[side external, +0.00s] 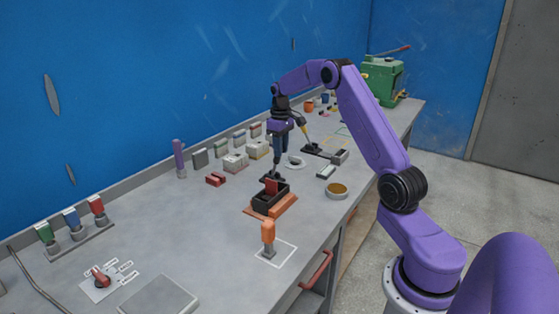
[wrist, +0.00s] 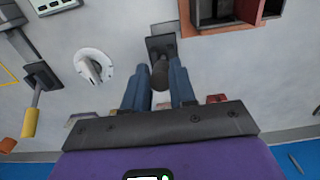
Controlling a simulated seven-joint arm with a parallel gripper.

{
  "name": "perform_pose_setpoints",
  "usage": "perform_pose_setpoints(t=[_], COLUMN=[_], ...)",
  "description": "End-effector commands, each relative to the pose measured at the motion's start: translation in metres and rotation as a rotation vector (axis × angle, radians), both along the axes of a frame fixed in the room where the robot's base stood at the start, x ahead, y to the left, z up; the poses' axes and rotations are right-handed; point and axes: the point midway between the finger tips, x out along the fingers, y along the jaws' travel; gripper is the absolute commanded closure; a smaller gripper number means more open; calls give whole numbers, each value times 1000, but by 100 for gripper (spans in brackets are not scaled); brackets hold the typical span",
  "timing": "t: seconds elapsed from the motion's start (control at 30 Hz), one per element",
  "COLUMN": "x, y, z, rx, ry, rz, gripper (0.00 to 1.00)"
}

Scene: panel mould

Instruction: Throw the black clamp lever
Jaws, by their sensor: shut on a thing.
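The black clamp lever stands up from a dark base plate in the wrist view, its rounded handle (wrist: 159,76) between my two blue fingers. My gripper (wrist: 160,70) is shut on this handle, with one finger on each side. In the side view my gripper (side external: 281,147) points down over the bench, and the dark lever (side external: 276,167) shows below it, just behind the dark box. The lever's lower end and base are partly hidden there by the box.
An orange tray (side external: 283,207) with a dark open box (side external: 258,194) stands close in front. A white ring-shaped part (wrist: 93,65) and a yellow-handled lever (wrist: 31,115) lie to the other side. Small blocks line the wall side. An orange-handled part (side external: 268,233) stands nearer the camera.

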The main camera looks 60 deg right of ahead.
Motion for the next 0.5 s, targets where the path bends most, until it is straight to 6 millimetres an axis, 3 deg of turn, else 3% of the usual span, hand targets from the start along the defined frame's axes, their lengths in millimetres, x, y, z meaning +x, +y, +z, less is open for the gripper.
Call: perform_pose_setpoints(t=[0.5], x=[10], y=[1], z=[4], rx=[-3], ry=[-13], rz=[2], gripper=[100])
